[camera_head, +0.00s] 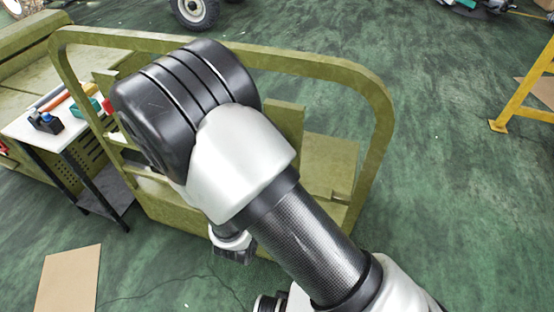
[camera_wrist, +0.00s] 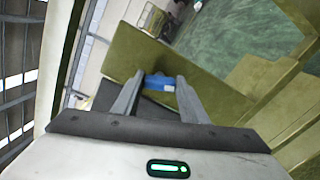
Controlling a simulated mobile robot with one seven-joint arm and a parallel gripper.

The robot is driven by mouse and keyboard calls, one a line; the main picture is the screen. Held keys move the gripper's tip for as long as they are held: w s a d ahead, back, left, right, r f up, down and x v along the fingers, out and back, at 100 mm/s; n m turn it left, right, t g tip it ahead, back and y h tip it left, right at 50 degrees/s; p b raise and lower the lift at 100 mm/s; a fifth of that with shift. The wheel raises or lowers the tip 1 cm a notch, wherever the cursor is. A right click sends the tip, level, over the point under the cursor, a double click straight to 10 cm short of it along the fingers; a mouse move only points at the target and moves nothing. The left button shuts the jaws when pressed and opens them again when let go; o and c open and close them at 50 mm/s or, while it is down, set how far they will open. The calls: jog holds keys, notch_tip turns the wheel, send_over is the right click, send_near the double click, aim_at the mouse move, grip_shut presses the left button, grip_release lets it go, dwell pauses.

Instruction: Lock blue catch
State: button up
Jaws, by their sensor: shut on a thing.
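The blue catch (camera_wrist: 160,83) shows in the wrist view as a small blue piece by the edge of an olive-green panel (camera_wrist: 195,85). My gripper (camera_wrist: 161,77) has one finger on each side of the catch and is shut on it. In the head view my arm covers the middle of the olive-green chassis frame (camera_head: 375,100), and I cannot make out the catch there. The exact angle of the catch is hard to tell.
A small table (camera_head: 22,128) with tools and small parts stands left of the frame. A flat brown sheet (camera_head: 68,280) lies on the floor at lower left. A yellow stand (camera_head: 530,90) is at the right. The green floor between is mostly clear.

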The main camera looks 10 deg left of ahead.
jog(key=shift+f+m+b, duration=0.15)
jog(key=shift+m+b, duration=1.95)
jog(key=shift+b, duration=0.6)
jog(key=o, duration=1)
jog(key=shift+o, duration=0.2)
jog(key=s+a, duration=0.1)
jog(key=s, duration=1.6)
jog(key=shift+s+a, duration=0.15)
jog(key=shift+s, duration=0.05)
